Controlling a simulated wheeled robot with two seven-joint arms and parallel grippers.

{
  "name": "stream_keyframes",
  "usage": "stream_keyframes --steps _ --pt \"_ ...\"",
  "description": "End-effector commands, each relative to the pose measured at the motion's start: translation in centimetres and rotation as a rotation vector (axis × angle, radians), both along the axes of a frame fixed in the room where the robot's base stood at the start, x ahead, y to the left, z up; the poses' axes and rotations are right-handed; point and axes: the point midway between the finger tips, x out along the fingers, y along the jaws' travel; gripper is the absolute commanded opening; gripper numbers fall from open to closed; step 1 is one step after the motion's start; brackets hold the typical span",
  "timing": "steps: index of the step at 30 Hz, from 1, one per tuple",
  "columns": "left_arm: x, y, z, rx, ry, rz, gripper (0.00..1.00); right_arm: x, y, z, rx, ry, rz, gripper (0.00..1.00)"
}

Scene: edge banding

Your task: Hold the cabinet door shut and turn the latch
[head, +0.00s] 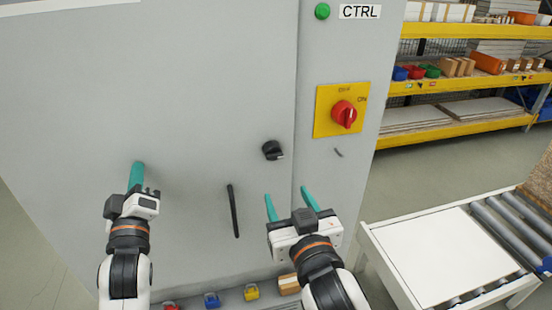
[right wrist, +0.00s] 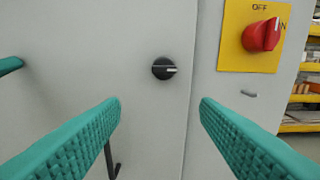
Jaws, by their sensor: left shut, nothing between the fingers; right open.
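The grey cabinet door (head: 190,80) looks flush with the frame to its right. The black latch knob (head: 273,150) is near the door's right edge; in the right wrist view the latch (right wrist: 164,68) has its pale pointer mark to the right. A black bar handle (head: 233,210) is lower left of it. My left gripper (head: 137,172) is shut and empty at the door's left part; whether it touches the door I cannot tell. My right gripper (head: 288,203) is open and empty, below the latch. Its fingers (right wrist: 160,110) frame the latch from a distance in the right wrist view.
A red rotary switch (head: 344,114) on a yellow plate sits right of the latch, with a green button (head: 322,11) above. A white-topped roller table (head: 450,255) and yellow shelves (head: 470,88) stand at the right.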

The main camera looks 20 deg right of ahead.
Motion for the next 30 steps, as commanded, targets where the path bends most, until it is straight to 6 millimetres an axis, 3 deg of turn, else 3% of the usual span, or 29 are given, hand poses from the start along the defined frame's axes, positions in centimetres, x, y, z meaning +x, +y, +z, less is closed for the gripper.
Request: stream_keyframes --steps 3,7,21,30 --pt "0.0 0.0 0.1 0.0 -0.002 0.001 0.0 -0.7 -0.4 1.6 0.019 -0.032 -0.009 0.56" --pt "0.0 0.0 0.1 0.0 -0.002 0.001 0.0 0.1 -0.4 2.0 0.022 -0.039 -0.01 0.56" --pt "0.0 0.0 0.1 0.0 -0.001 0.0 0.0 8.8 -0.5 2.0 0.021 -0.037 -0.009 0.56" --pt "0.0 0.0 0.0 0.0 -0.001 0.001 0.0 11.0 -0.5 1.9 0.022 -0.036 -0.008 0.56"
